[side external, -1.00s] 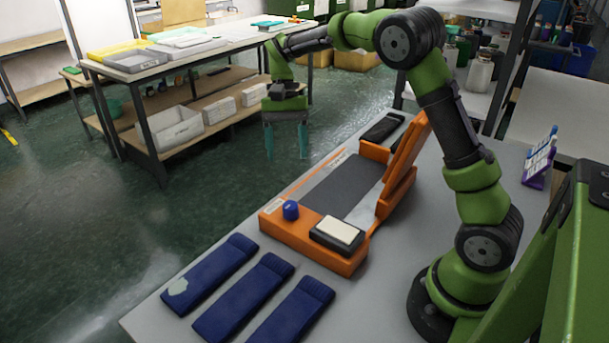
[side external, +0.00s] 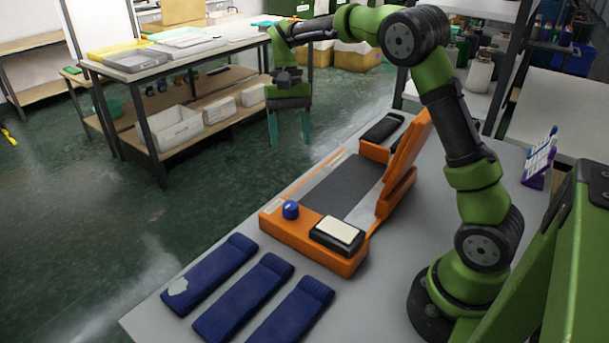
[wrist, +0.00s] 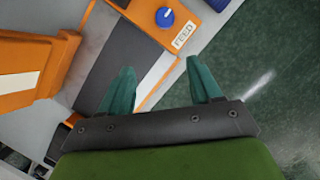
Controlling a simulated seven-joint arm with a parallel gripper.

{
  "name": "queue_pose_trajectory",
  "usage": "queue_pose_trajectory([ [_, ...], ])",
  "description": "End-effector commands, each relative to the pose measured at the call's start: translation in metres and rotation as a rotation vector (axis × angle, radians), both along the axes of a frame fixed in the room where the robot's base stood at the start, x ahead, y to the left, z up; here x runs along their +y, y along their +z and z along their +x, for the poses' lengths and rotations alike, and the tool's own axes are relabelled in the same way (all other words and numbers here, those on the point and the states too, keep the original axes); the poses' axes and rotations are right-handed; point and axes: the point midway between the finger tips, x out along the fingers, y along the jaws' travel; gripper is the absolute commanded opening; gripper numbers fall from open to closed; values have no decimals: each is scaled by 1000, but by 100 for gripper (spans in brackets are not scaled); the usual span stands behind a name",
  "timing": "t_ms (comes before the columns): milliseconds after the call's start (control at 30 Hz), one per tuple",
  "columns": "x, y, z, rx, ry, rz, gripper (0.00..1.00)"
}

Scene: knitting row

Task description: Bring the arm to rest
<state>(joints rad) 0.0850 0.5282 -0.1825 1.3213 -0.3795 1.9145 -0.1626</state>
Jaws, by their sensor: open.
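My gripper (side external: 289,128) is open and empty, with its teal fingers pointing down. In the side external view it hangs in the air beyond the far left edge of the orange machine (side external: 300,237). In the wrist view the two teal fingers (wrist: 160,88) are spread apart with nothing between them. Below them show the orange machine (wrist: 140,22), its grey bed and its blue knob (wrist: 165,17). My arm reaches up and over from its base at the right of the table.
Several dark blue folded knit pieces (side external: 243,297) lie at the table's front left. The machine's orange lid (side external: 408,155) stands raised near my arm. A purple and white rack (side external: 539,163) stands at the right.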

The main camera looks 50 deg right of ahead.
Motion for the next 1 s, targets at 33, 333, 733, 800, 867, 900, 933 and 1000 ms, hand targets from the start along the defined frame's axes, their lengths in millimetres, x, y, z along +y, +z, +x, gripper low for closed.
queue_pose_trajectory([
  [33, 3, 3, -9, -41, 23, -6, 64],
  [333, 34, 27, -69, -358, 155, -41, 64],
  [733, 80, 39, -170, -793, 272, -99, 64],
  [800, 85, 39, -181, -835, 284, -103, 64],
  [867, 87, 40, -189, -859, 290, -103, 64],
  [900, 89, 42, -193, -872, 294, -104, 64],
  [933, 89, 44, -194, -884, 296, -106, 64],
  [1000, 90, 49, -195, -904, 299, -109, 64],
])
